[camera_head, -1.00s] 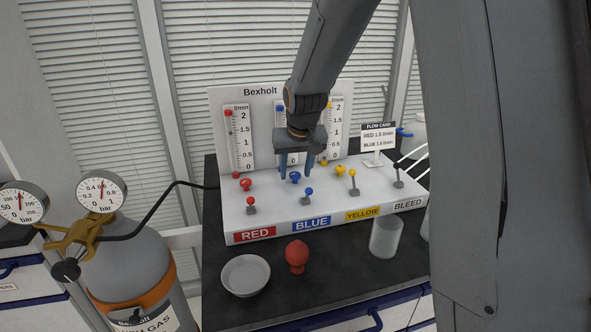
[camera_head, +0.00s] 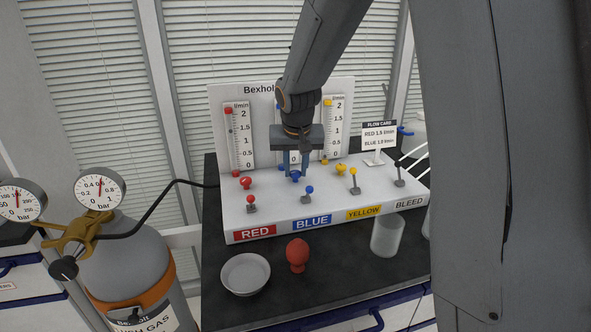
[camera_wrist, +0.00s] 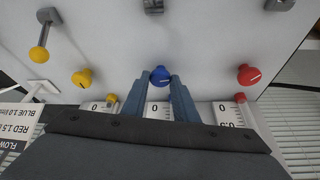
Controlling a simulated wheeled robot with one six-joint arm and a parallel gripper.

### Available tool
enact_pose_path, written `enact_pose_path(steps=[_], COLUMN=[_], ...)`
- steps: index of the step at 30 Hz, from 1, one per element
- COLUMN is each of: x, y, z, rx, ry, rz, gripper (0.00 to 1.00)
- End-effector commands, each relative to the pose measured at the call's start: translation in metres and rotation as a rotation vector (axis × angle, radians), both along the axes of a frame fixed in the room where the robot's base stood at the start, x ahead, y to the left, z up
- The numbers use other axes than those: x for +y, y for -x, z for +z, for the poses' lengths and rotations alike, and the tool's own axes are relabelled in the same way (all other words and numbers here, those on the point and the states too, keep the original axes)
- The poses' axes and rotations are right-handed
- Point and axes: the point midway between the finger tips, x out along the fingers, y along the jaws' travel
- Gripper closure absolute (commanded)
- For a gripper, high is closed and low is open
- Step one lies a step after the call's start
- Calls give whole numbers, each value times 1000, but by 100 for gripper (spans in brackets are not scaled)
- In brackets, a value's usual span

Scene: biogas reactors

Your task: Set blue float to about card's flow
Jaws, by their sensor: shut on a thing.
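My gripper (camera_head: 298,172) is shut on the blue knob (camera_wrist: 160,75) at the middle of the white panel; in the head view the fingers partly cover the knob. The blue flow tube behind is mostly hidden by my arm, so its float level cannot be read. The flow card (camera_head: 379,135) stands at the panel's right and reads RED 1.5 and what looks like BLUE 1.0 l/min. The blue-tipped lever (camera_head: 309,190) stands in front of the knob, behind the BLUE label (camera_head: 312,223).
The red knob (camera_head: 245,183) and yellow knob (camera_head: 340,169) flank the blue one, with red (camera_head: 250,200) and yellow (camera_head: 354,172) levers close in front. A bowl (camera_head: 246,274), a red bulb (camera_head: 297,255) and a beaker (camera_head: 387,236) stand on the black bench. A gas cylinder (camera_head: 150,268) is left.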

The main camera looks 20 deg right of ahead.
Motion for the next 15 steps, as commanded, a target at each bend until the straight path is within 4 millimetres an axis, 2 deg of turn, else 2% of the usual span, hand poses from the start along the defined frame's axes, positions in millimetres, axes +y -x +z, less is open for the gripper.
enact_pose_path(steps=[6,7,10,15], x=[0,0,0,0], y=[-1,-1,0,0], z=[1,1,1,0], rx=[-2,-2,-2,-1], ry=[0,0,0,0], rz=[0,0,1,1], gripper=[96,72,55,55])
